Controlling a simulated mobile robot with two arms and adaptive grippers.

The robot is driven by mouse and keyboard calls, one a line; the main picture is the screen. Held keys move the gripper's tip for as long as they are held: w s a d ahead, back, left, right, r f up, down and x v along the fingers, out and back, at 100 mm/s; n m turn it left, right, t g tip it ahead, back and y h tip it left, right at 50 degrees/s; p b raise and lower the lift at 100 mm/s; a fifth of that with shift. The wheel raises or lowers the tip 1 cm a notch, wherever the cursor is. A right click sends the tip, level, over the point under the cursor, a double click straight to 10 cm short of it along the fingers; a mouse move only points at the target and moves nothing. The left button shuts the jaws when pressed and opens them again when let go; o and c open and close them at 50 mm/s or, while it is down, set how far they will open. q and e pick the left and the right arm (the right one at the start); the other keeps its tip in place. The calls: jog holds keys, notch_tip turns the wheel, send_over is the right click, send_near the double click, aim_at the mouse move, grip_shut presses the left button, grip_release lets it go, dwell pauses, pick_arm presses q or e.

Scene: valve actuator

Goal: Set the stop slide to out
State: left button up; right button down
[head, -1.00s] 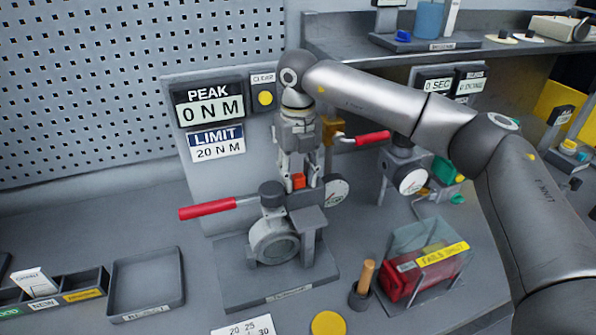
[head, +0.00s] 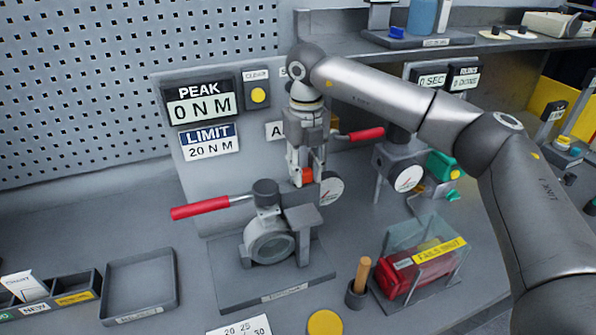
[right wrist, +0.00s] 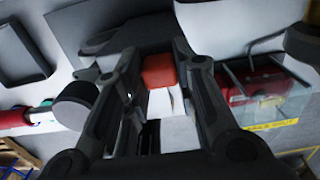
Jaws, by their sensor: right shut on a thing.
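The orange-red block (head: 307,177), which looks like the stop slide's grip, is above and behind the grey valve body (head: 270,243), just left of a round white gauge (head: 331,188). My right gripper (head: 306,174) points down from above and is shut on this block. In the right wrist view the block (right wrist: 158,70) sits between my two fingers (right wrist: 160,66), with a pale strip below it. The slide's body and any position marks are mostly hidden by the gripper. My left gripper is not in view.
A red-handled lever (head: 202,208) sticks out left of the valve. Another red handle (head: 366,134) is right of my gripper. A red actuator in a clear stand (head: 420,270) and a wooden-handled tool (head: 361,274) stand at front right. An empty tray (head: 140,284) is left.

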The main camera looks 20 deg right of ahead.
aim_at(304, 171)
jog(key=c, duration=1.4)
grip_release()
jog(key=shift+a, duration=0.15)
jog(key=shift+c, duration=0.2)
jog(key=shift+r, duration=0.15)
notch_tip(304, 171, up, 12)
